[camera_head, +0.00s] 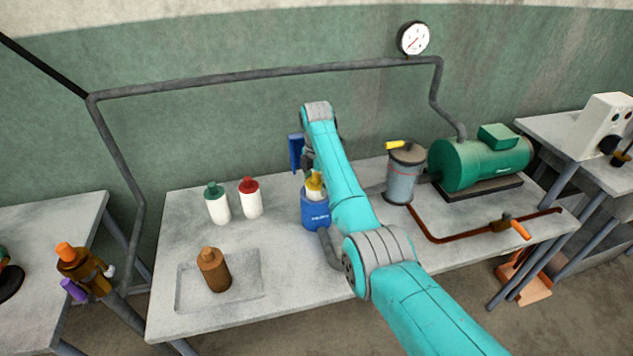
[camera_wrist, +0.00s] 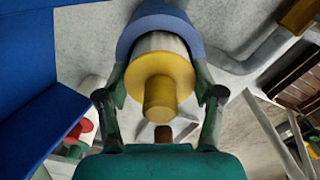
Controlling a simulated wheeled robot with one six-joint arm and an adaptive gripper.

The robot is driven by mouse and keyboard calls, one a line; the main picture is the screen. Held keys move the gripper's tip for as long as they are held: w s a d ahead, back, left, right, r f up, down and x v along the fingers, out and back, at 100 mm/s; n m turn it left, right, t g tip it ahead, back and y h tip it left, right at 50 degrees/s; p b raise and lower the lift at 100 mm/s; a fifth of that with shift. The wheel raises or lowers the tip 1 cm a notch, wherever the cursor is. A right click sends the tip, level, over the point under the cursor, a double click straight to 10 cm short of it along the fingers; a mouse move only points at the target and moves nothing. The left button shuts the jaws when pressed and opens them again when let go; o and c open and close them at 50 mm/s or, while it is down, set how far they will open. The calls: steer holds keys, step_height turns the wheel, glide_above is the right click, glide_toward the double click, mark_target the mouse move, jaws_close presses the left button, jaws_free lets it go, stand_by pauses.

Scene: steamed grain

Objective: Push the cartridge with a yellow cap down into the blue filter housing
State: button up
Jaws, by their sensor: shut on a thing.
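The cartridge with a yellow cap (camera_head: 314,186) stands in the mouth of the blue filter housing (camera_head: 315,212) on the table, seen in the head view. In the wrist view the yellow cap (camera_wrist: 160,78) faces me, and a short band of white body shows between it and the rim of the blue housing (camera_wrist: 152,22). My gripper (camera_wrist: 160,90) is shut on the cartridge, a finger on each side. My arm partly hides the housing and cap in the head view. How deep the cartridge sits is hidden.
A blue panel (camera_head: 296,153) stands upright beside my gripper. White bottles with green (camera_head: 218,206) and red (camera_head: 250,200) caps stand left. A brown bottle (camera_head: 213,271) stands in a shallow tray (camera_head: 248,291). A grey canister (camera_head: 402,178) and green motor (camera_head: 478,160) stand right.

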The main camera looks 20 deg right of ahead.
steer(key=shift+f, duration=0.85)
steer(key=o, duration=1.8)
step_height(320, 180, up, 12)
